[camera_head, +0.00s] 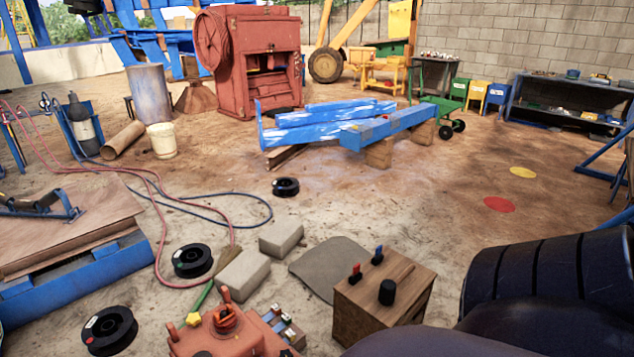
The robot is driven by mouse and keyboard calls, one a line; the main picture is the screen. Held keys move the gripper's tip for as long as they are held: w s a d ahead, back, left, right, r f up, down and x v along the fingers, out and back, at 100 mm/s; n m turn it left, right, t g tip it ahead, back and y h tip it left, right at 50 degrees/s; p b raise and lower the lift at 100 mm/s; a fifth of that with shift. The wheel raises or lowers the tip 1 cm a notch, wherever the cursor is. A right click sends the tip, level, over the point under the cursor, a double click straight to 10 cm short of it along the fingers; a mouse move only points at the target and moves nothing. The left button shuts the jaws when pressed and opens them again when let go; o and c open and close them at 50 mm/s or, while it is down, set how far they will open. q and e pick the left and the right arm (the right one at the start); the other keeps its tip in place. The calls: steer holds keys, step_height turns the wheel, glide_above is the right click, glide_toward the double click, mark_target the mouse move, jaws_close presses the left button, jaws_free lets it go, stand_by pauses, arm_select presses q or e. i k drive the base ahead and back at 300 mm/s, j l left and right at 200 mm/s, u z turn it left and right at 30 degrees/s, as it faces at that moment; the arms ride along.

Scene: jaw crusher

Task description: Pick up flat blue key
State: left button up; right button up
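A small blue piece (378,252), which may be the flat blue key, stands upright on a dark base on top of the wooden box (385,310). A similar red piece (356,271) stands to its left on the same box, and a black round knob (387,291) sits in front of them. The blue piece looks thin, but its exact shape is too small to tell. Neither gripper shows in the head view. Nothing is touching the blue piece.
An orange-red machine part (228,335) stands left of the box, with grey blocks (283,237) and black spools (192,260) beyond. A large dark ribbed shape (555,270) fills the lower right. Hoses (160,205) cross the left floor.

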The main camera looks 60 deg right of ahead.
mark_target(378, 250)
steer(key=z, duration=2.45)
steer(key=i+l+z, duration=0.1)
steer(key=z, duration=0.25)
steer(key=i+z, duration=0.75)
steer(key=i, duration=0.15)
steer(key=i+z, duration=0.4)
steer(key=i, duration=0.15)
steer(key=i+l+u, duration=0.2)
steer(key=i, duration=1.05)
steer(key=i+j+u, duration=0.1)
steer(key=i+u, duration=0.3)
steer(key=i, duration=0.15)
steer(key=i+l+u, duration=0.1)
steer(key=i+u, duration=0.25)
steer(key=i, duration=0.2)
steer(key=i+j+u, duration=0.1)
steer(key=i+u, duration=0.4)
steer(key=i+l+u, duration=0.1)
steer(key=i+u, duration=0.35)
